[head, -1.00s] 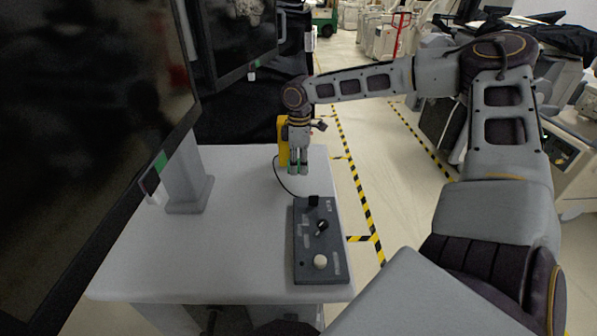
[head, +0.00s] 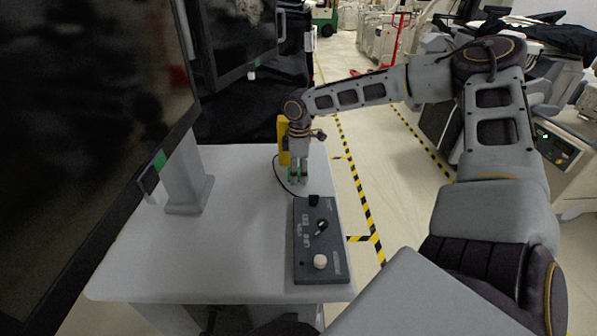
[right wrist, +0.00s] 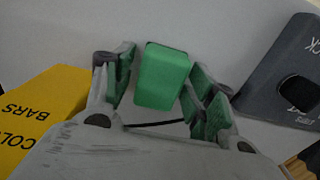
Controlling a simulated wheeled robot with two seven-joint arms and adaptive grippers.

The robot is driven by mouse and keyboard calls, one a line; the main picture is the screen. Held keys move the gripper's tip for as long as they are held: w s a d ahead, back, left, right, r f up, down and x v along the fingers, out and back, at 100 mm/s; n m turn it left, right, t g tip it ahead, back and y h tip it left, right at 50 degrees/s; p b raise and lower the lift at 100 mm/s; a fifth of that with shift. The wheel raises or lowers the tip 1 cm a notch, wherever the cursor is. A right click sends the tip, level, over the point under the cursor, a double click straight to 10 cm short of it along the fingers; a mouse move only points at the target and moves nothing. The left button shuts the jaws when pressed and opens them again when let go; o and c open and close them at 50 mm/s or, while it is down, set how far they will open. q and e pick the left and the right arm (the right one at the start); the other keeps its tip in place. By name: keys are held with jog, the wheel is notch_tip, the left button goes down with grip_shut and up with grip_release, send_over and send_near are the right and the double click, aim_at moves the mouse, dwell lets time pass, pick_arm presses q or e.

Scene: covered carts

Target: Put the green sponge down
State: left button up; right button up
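The green sponge (right wrist: 162,78) is a small block between the two fingers of my right gripper (right wrist: 168,85) in the right wrist view. Strips of grey tabletop show between the sponge and both green-padded fingers, so the gripper is open around it. In the head view my right gripper (head: 298,179) points down low over the grey cart top (head: 235,230), behind the control box. The sponge is hard to tell from the green pads there. Whether its underside rests on the top is hidden. My left gripper is not in view.
A yellow box (head: 283,140) stands just behind the gripper. A thin cable runs close by. A monitor stand (head: 185,180) is at left.

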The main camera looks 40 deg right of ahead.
aim_at(299, 170)
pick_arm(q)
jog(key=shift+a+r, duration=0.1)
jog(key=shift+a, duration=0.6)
pick_arm(e)
jog(key=shift+r, duration=0.15)
jog(key=shift+r, duration=0.85)
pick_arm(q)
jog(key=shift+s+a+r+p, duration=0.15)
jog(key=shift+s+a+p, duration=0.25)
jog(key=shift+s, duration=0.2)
pick_arm(e)
notch_tip(299, 170, up, 10)
jog(key=shift+r, duration=0.15)
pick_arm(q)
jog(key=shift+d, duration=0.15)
